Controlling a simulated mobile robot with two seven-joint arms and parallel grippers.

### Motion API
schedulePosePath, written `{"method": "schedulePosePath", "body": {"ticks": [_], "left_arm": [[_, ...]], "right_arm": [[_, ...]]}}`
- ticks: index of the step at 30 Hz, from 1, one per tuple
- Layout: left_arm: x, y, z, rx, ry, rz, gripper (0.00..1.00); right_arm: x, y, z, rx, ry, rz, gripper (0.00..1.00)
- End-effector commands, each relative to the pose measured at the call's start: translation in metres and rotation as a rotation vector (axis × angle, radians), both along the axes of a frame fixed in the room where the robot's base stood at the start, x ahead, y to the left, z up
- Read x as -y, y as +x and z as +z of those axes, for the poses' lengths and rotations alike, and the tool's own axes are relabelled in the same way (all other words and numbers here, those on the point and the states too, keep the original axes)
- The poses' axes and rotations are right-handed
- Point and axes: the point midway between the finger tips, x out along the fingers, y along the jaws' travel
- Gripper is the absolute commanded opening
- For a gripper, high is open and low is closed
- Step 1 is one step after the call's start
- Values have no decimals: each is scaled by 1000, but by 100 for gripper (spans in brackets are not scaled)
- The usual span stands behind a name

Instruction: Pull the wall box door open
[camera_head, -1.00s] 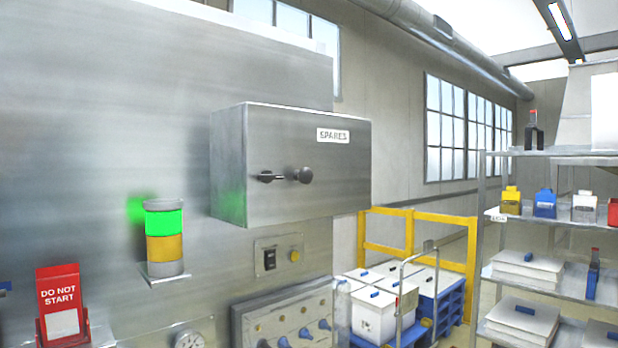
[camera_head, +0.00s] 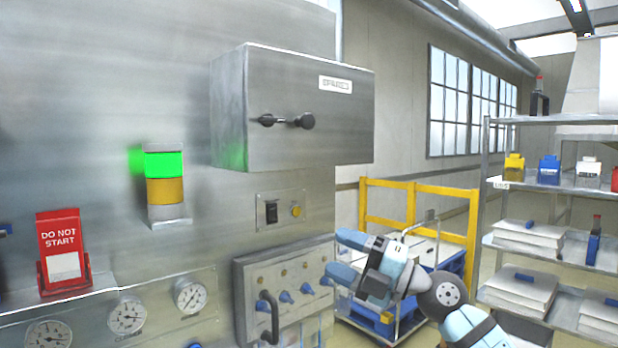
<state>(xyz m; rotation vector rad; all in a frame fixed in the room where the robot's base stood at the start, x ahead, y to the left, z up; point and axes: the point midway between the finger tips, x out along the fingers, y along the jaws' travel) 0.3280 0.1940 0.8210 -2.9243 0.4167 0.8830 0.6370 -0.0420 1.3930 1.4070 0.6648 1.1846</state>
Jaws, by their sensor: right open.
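The wall box (camera_head: 228,110) is a grey metal cabinet on the steel wall, in the upper middle of the head view. Its door (camera_head: 345,140) is shut flush and carries a white label. A dark handle (camera_head: 304,121) with a round knob and a small pivot at its left sits near the middle of the door. My right gripper (camera_head: 342,256) is below the box and to the right of the knob, well apart from it. Its two blue fingers are spread with nothing between them. My left gripper is out of view.
Below the box are a switch plate (camera_head: 281,212) and a valve panel (camera_head: 262,262) with blue knobs and a black handle. A green and amber signal light (camera_head: 165,187) and a red sign (camera_head: 61,240) stand at left. Shelving (camera_head: 500,212) is at right.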

Motion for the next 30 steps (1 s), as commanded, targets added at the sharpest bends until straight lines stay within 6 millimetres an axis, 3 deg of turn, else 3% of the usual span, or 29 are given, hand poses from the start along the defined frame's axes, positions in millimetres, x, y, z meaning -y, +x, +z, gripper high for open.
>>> {"method": "schedulePosePath", "body": {"ticks": [1,7,12,15,18,22,30], "left_arm": [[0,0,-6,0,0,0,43],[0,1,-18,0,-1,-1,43],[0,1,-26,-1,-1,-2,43],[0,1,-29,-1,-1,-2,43],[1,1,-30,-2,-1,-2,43],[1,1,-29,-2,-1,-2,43],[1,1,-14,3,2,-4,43]], "right_arm": [[-3,3,21,61,-72,-17,61],[-3,14,99,233,-356,-168,61],[13,18,166,329,-520,-364,61],[22,16,197,359,-570,-462,61],[29,15,216,375,-594,-526,61],[30,17,226,380,-603,-556,61],[2,47,228,378,-603,-553,61]]}}
